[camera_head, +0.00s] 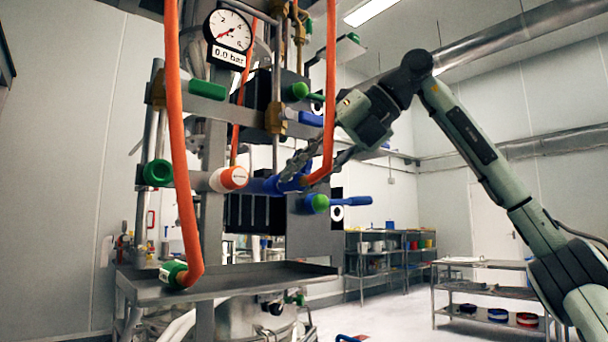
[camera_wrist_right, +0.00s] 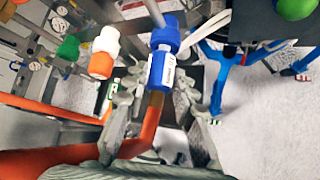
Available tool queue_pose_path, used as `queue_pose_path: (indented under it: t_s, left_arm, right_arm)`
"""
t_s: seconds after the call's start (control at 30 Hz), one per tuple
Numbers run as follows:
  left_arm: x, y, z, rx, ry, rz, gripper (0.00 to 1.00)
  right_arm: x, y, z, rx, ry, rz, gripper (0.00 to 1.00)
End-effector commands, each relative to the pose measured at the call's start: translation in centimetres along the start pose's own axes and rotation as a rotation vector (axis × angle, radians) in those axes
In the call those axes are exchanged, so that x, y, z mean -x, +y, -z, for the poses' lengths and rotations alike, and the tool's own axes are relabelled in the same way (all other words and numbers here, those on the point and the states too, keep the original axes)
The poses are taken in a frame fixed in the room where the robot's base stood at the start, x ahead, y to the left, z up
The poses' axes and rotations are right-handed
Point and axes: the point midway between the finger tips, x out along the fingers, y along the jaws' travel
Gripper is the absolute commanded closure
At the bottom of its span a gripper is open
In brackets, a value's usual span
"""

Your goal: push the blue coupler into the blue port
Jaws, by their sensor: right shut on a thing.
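My right gripper (camera_head: 318,168) is shut on the blue coupler (camera_head: 291,183), which sits at the end of an orange hose. The right wrist view shows the blue coupler (camera_wrist_right: 160,70) with a white label between my fingers (camera_wrist_right: 160,84). The blue port (camera_head: 262,185) lies just left of the coupler in the head view, roughly in line with it. In the wrist view the blue port (camera_wrist_right: 166,37) is directly ahead of the coupler. The two appear to meet; whether the coupler is fully seated cannot be told. My left gripper is in neither view.
A white and orange fitting (camera_head: 228,179) and a green fitting (camera_head: 158,172) lie left of the port. A green coupler (camera_head: 172,272) on an orange hose rests at the grey tray (camera_head: 240,279). Blue-handled valves (camera_head: 350,200) and a gauge (camera_head: 228,30) are nearby.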

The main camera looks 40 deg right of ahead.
Motion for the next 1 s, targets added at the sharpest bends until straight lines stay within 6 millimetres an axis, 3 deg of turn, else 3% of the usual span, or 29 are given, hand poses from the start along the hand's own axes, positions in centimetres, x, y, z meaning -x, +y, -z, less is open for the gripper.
queue_pose_path:
  t_s: [0.37,0.4,0.6,0.87,1.0]
  left_arm:
    - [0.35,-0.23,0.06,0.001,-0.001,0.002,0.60]
    - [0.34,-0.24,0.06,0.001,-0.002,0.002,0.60]
    - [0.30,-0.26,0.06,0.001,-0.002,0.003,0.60]
    - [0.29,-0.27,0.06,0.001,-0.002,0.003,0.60]
    - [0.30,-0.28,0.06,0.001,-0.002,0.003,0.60]
  right_arm:
    - [-0.28,0.04,-0.37,0.000,-0.001,0.000,1.00]
    - [-0.32,0.03,-0.39,0.000,-0.001,0.000,0.73]
    - [-0.32,0.01,-0.35,0.000,-0.001,0.000,0.50]
    - [-0.31,0.00,-0.33,0.000,0.000,0.000,0.50]
    - [0.63,0.04,-0.37,0.000,-0.002,-0.001,0.50]
